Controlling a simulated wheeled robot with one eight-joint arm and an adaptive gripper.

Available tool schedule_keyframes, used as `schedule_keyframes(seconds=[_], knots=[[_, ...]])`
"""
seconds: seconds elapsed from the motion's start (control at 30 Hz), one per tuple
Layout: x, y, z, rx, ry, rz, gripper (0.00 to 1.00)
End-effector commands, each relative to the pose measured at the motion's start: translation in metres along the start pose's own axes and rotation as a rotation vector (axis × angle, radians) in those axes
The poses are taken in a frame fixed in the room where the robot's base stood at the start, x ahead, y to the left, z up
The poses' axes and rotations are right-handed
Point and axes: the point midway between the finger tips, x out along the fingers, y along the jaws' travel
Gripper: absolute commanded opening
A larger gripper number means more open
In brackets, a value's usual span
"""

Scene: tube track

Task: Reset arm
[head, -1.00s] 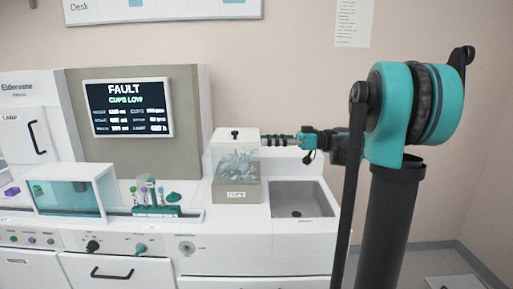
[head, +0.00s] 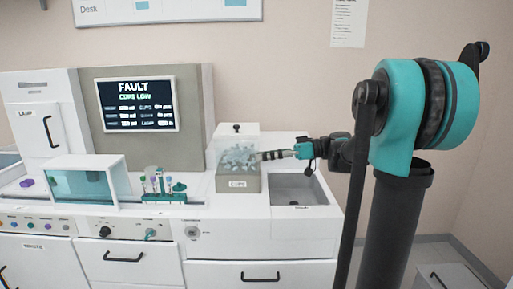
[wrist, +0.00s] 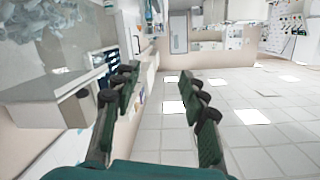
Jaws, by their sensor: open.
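My gripper (head: 272,155) is at the right side of the clear cups box (head: 238,172) in the head view, above the edge between the box and the sink. In the wrist view my gripper (wrist: 157,85) has its two dark fingers spread apart with nothing between them. The clear box with its pale cups (wrist: 45,20) fills the upper left of the wrist view. Whether the fingertips touch the box cannot be told. My arm reaches in from the right, roughly level.
A sink (head: 298,189) lies below my arm. A rack of tubes (head: 163,190) and a teal-windowed case (head: 85,182) stand left on the counter. The screen (head: 137,104) reads "FAULT CUPS LOW". Open floor (wrist: 255,120) shows beyond my fingers.

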Motion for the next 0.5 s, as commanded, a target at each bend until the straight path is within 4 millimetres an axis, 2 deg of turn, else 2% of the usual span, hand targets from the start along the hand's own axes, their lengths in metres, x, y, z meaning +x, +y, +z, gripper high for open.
schedule_keyframes(seconds=[0.27, 0.37, 0.47, 0.5], knots=[[0.014, -0.015, 0.075, 0.231, -0.200, 0.142, 0.43], [0.015, -0.023, 0.116, 0.341, -0.295, 0.236, 0.43], [0.009, -0.035, 0.169, 0.471, -0.405, 0.378, 0.43], [0.003, -0.040, 0.193, 0.525, -0.450, 0.452, 0.43]])
